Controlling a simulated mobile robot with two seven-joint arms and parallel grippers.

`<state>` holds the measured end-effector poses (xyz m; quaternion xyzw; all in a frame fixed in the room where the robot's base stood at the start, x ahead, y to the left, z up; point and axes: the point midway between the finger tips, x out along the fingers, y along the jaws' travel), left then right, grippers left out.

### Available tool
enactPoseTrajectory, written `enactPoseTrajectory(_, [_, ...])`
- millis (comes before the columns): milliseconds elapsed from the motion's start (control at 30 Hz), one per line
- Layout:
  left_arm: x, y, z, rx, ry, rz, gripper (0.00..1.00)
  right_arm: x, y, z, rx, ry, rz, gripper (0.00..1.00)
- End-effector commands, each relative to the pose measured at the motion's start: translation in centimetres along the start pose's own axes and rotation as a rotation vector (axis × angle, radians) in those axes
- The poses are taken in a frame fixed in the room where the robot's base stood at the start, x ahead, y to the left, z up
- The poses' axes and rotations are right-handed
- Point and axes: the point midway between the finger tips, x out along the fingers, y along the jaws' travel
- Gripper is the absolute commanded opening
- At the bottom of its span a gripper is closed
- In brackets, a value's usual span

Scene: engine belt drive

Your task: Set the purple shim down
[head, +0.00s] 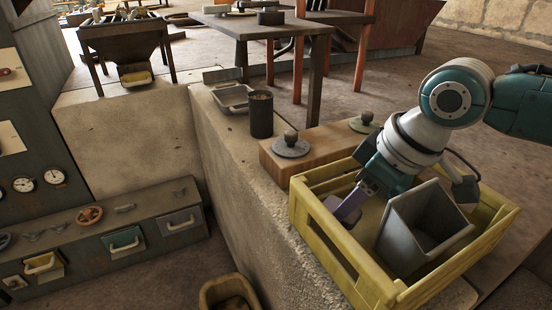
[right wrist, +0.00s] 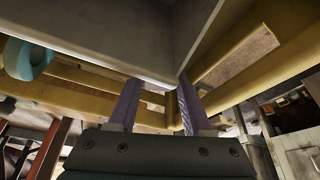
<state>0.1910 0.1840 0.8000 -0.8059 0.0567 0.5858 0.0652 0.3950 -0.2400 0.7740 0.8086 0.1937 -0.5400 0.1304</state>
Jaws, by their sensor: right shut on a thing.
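In the right wrist view two purplish strips flank the gap of the gripper (right wrist: 158,105); I cannot tell shim from fingers there. Whether the shim touches the crate is unclear. My left gripper is not in view.
A wooden block (head: 325,150) with grey round-knobbed discs lies behind the crate. A dark cup (head: 261,115) and a metal tray (head: 233,97) stand further back on the stone ledge. The grey bin fills much of the crate's right side. A tan bucket (head: 228,293) is below the ledge.

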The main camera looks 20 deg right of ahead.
Motion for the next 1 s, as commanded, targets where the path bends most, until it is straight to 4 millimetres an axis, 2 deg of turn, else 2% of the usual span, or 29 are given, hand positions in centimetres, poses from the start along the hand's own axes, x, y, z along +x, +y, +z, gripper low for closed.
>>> enactPoseTrajectory(33, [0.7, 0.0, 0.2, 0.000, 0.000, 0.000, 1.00, 1.2, 0.0, 0.5, 0.001, 0.000, -0.001, 0.00])
enactPoseTrajectory(133, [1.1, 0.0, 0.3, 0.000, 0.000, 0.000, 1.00, 2.2, -0.1, 0.9, 0.001, 0.001, -0.001, 0.00])
enactPoseTrajectory(567, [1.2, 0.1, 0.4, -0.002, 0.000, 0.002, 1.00, 2.7, 0.0, 1.1, 0.000, 0.001, -0.001, 0.00])
enactPoseTrajectory(600, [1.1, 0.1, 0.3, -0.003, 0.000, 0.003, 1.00, 2.6, 0.0, 1.1, -0.001, -0.001, -0.001, 0.54])
enactPoseTrajectory(833, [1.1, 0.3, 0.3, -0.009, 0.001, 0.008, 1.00, 2.6, 0.0, 1.1, 0.000, -0.001, -0.001, 0.79])
enactPoseTrajectory(1000, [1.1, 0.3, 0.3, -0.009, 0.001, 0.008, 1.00, 2.6, 0.0, 1.1, 0.000, -0.001, -0.001, 0.79])
